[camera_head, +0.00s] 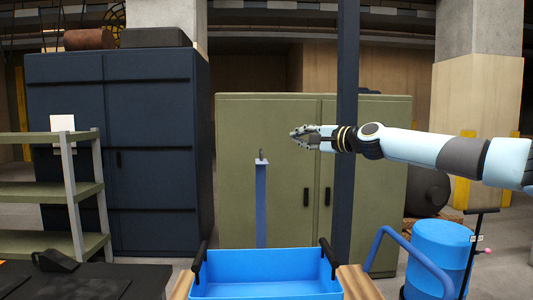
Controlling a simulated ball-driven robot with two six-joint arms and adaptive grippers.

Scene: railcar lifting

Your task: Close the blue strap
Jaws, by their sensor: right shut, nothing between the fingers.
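A narrow blue strip (261,205), which looks like the blue strap, stands upright in the middle of the view, in front of the green cabinet. It has a pale flat top with a small dark piece (262,154) on it. Its lower end is hidden behind the blue bin. My right gripper (294,136) comes in from the right, level, with its fingers pointing left. It is shut and empty, to the right of the strip's top and a little higher in the picture, apart from it. My left gripper is out of view.
A blue bin (265,290) with black side handles stands at the front. A dark blue post (347,205) rises behind my right arm. A green cabinet (235,120) is behind, a shelf rack (70,190) at left, a blue drum (440,250) at right.

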